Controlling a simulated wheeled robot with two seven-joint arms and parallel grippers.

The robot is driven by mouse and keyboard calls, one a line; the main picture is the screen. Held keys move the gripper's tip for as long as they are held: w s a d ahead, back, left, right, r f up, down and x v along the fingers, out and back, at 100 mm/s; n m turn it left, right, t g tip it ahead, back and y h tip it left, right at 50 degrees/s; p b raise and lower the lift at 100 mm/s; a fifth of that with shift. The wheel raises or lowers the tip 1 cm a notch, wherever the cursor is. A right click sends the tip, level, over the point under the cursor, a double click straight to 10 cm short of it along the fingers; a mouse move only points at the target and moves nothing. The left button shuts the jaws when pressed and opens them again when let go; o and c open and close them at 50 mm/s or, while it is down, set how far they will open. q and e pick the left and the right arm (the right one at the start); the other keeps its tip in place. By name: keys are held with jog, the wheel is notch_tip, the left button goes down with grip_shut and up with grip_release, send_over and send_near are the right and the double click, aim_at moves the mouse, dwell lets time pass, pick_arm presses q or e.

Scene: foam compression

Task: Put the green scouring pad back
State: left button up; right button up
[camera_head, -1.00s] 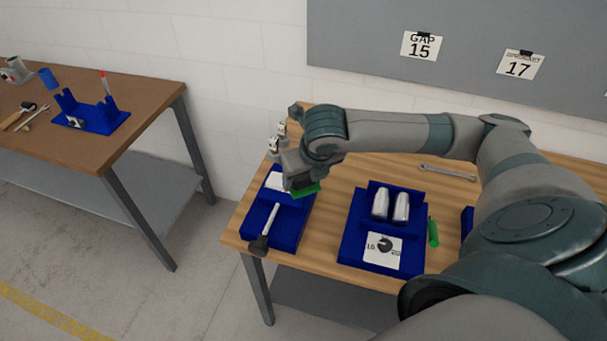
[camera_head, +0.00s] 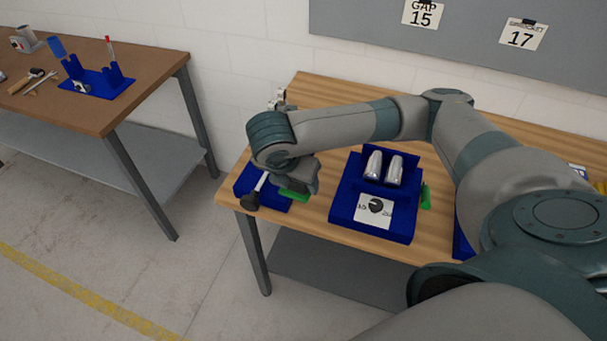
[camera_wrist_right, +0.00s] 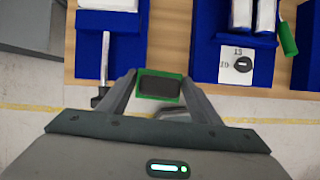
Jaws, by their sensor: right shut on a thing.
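My right gripper (camera_head: 298,188) is shut on the green scouring pad (camera_head: 294,196), which has a dark upper face. In the right wrist view the pad (camera_wrist_right: 142,95) sits between the two fingers of the gripper (camera_wrist_right: 155,88). It appears near the table's front edge, just right of the left blue holder (camera_wrist_right: 126,52). That holder also shows in the head view (camera_head: 243,184), partly hidden by my arm. I cannot tell the pad's height above the table. My left gripper is not in view.
A tool with a pale handle and a dark head (camera_head: 250,202) lies on the left holder. A middle blue holder (camera_head: 342,208) carries two metallic cylinders (camera_head: 394,168) and a white card. A green cylinder (camera_head: 425,196) lies beside it. Bare wood (camera_wrist_right: 170,35) separates the two holders.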

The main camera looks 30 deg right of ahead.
aim_at(288, 197)
jog(key=m, duration=0.1)
jog(key=a+f+m+g+b, duration=0.1)
jog(key=m, duration=0.1)
jog(key=shift+a+f+h, duration=0.2)
jog(key=shift+a+h, duration=0.05)
jog(key=shift+h, duration=0.05)
jog(key=m+b, duration=0.1)
jog(key=a+f+m+g, duration=0.1)
jog(key=m, duration=0.1)
jog(key=s+m+g+b, duration=0.1)
jog(key=m, duration=0.1)
jog(key=shift+a+f+b, duration=0.15)
jog(key=shift+a+b, duration=0.1)
jog(key=shift+b, duration=0.05)
jog(key=shift+s+a+f+m+g+y+b, duration=0.1)
jog(key=shift+s+a+m+g+y+b, duration=0.8)
jog(key=shift+m, duration=1.85)
jog(key=shift+a+f+m+g+y+b, duration=0.1)
jog(key=shift+a+m+g+y+b, duration=0.4)
jog(key=shift+m+b, duration=1.6)
jog(key=shift+s+a+f+m+g+y+b, duration=0.1)
jog(key=shift+s+a+m+g+y+b, duration=0.6)
jog(key=shift+m, duration=2.75)
jog(key=shift+w, duration=0.25)
